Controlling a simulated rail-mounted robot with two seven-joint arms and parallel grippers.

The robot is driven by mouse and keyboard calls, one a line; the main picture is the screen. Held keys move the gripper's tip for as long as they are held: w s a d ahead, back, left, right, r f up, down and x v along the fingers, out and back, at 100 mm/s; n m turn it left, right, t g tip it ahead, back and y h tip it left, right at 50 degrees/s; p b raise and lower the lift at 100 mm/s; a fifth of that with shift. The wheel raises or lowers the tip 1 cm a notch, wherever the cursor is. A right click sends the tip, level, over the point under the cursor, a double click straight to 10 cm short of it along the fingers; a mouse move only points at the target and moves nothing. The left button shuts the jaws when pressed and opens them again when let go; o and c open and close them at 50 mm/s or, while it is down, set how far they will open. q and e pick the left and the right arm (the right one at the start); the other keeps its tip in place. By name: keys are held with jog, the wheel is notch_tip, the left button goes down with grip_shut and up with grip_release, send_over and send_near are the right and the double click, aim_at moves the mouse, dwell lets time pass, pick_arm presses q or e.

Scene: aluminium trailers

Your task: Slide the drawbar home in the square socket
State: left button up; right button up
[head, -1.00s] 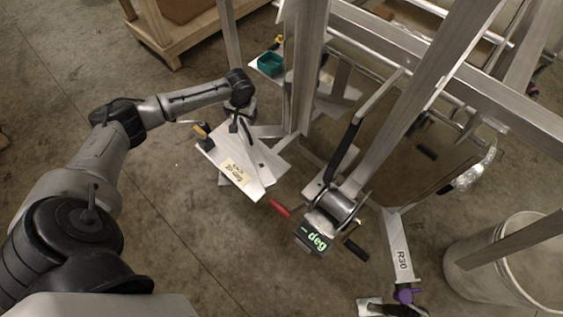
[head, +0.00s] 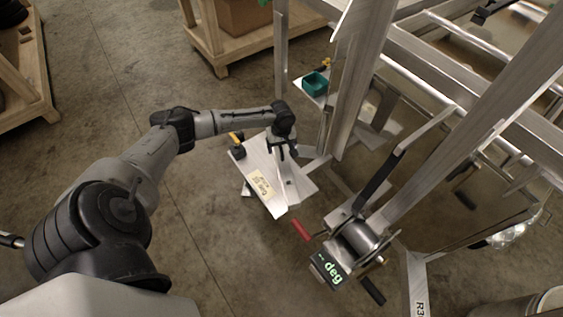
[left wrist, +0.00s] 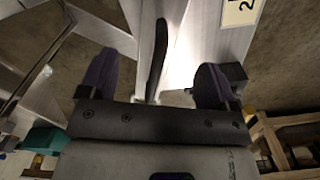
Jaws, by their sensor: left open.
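My left gripper (head: 286,152) hangs over an aluminium plate with a pale label (head: 262,184). In the left wrist view its two purple fingertips stand wide apart (left wrist: 157,80), with a dark curved handle (left wrist: 157,52) showing between them; I cannot tell whether it lies inside the jaws or beyond. Long aluminium beams (head: 440,135) of the trailer frame run through the right half of the head view. I cannot tell which piece is the drawbar, and no square socket opening shows clearly. My right gripper is not in view.
A teal bin (head: 315,82) sits on the frame behind. Wooden stands (head: 222,52) are at the back. The floor at left centre is clear.

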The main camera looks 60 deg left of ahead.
aim_at(282, 154)
pick_arm(q)
jog(key=shift+f, duration=0.6)
jog(key=shift+f+b, duration=1.35)
jog(key=shift+f, duration=1.3)
jog(key=c, duration=1.2)
grip_shut()
jog(key=shift+r, duration=0.15)
